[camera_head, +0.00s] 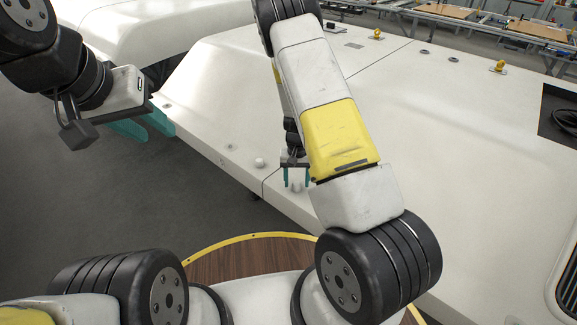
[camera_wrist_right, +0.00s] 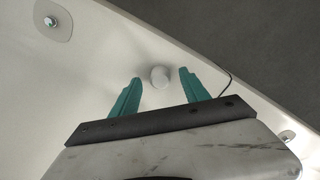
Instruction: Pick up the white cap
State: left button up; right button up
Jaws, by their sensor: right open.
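The white cap (camera_wrist_right: 160,76) is a small round piece on the white surface, between the two teal fingertips in the right wrist view. It also shows between the fingers in the head view (camera_head: 296,187). My right gripper (camera_head: 296,178) is open, with one finger on each side of the cap and a gap on both sides; its fingers also show in the wrist view (camera_wrist_right: 159,80). I cannot tell how far the fingertips are above the surface. My left gripper (camera_head: 144,128) is open and empty, out to the left over the floor and the panel edge.
Another small pale round piece (camera_head: 259,162) stands on the white panel (camera_head: 225,110), left of my right gripper. A dark seam and the panel's edge run close by. Yellow-topped fittings (camera_head: 499,66) stand far right. A dark recess (camera_head: 560,117) lies at the right edge.

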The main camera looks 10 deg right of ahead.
jog(key=shift+f, duration=0.5)
grip_shut()
jog(key=shift+r, duration=0.15)
